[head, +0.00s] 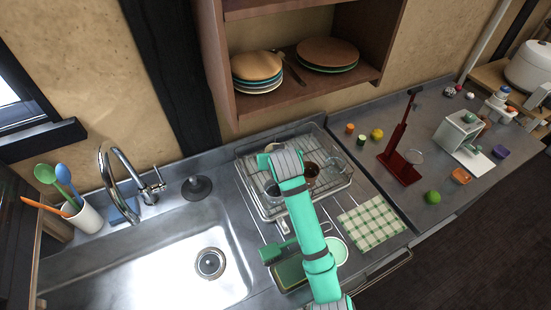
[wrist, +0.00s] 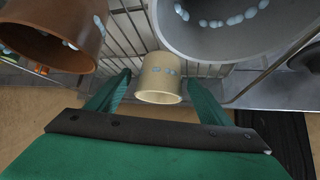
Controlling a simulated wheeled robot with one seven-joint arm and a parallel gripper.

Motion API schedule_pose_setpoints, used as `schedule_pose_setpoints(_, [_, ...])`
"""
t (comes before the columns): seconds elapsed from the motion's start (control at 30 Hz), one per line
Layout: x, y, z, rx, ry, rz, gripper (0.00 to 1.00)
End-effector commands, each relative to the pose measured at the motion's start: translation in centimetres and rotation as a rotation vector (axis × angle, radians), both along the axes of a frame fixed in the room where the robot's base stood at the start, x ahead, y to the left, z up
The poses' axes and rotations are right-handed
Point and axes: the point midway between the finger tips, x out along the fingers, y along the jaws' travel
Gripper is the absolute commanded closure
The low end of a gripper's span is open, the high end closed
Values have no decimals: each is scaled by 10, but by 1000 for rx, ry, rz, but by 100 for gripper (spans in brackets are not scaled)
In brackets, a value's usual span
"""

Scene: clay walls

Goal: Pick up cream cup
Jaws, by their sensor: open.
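The cream cup (wrist: 160,84) shows in the wrist view, at the middle, with small pale blue marks on its side. My gripper (wrist: 158,78) is open, with one green finger on each side of the cup. Gaps show between the fingers and the cup, and I see no grip on it. In the head view my arm reaches over the dish rack (head: 250,197).
A brown cup (wrist: 50,32) is close at the upper left in the wrist view, and a large grey vessel (wrist: 225,30) at the upper right. The wire rack surrounds them. A wooden shelf (head: 290,98) with plates hangs above the rack. The sink (head: 150,265) lies left.

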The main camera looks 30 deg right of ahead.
Motion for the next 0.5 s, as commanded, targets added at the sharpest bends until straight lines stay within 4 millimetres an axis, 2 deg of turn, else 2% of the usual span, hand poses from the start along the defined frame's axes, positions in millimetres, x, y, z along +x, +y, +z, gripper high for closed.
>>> schedule_pose_setpoints(0.13, [10,-5,-12,-1,2,-1,27])
schedule_pose_setpoints(0.43, [13,-5,-15,0,0,0,27])
schedule_pose_setpoints(0.47, [13,-5,-15,1,0,1,32])
schedule_pose_setpoints(0.5, [13,-5,-15,0,0,1,41])
